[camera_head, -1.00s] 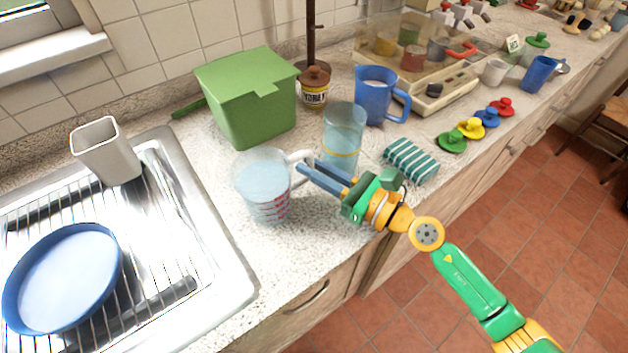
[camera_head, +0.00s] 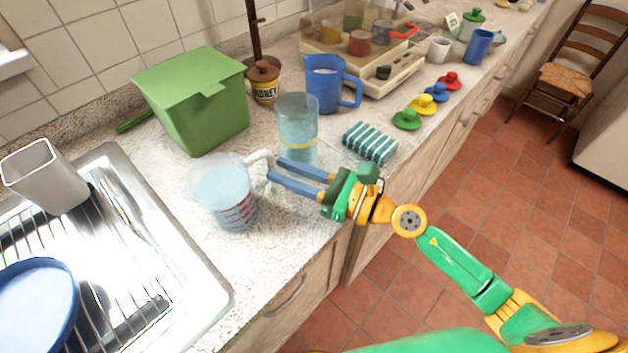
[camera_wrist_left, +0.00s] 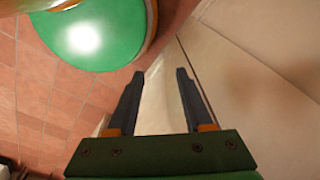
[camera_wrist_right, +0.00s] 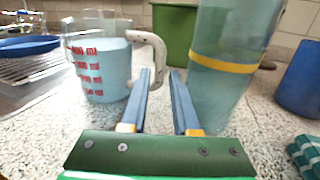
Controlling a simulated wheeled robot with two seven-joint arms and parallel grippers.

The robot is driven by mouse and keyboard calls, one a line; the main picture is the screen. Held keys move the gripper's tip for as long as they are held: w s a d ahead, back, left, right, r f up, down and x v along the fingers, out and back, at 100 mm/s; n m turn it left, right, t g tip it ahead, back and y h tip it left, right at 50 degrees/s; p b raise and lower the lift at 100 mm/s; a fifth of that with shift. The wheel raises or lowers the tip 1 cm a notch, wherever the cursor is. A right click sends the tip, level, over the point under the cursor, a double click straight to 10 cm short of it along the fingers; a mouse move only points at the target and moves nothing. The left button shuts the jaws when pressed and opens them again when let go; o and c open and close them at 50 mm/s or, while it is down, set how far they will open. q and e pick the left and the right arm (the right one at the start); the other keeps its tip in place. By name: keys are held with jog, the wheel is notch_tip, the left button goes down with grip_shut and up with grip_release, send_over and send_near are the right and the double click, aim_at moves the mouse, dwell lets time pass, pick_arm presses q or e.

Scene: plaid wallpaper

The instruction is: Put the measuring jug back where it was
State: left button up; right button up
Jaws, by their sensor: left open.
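The measuring jug (camera_head: 226,195) is clear, with red markings, pale blue contents and a white handle (camera_head: 260,160). It stands upright on the counter beside the sink. In the right wrist view the jug (camera_wrist_right: 100,68) is at left, its handle reaching toward my fingertips. My right gripper (camera_head: 275,169) is open, its fingertips close to the handle; I cannot tell whether they touch it.
A tall glass (camera_head: 297,128) with a yellow band stands right beside the right fingers. A green bin (camera_head: 195,110), blue pitcher (camera_head: 325,88) and striped cloth (camera_head: 370,142) are nearby. The sink drainer (camera_head: 115,235) is at left. Bare counter (camera_head: 265,245) lies in front of the jug.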

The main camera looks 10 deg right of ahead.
jog(key=b+v, duration=0.5)
jog(key=v, duration=0.3)
jog(key=shift+s+d+f, duration=0.2)
jog(key=shift+d, duration=0.15)
jog(key=shift+s+d+r, duration=0.1)
jog(key=shift+s+d, duration=0.05)
jog(key=shift+s, duration=0.05)
jog(key=shift+r, duration=0.15)
jog(key=shift+d, duration=0.1)
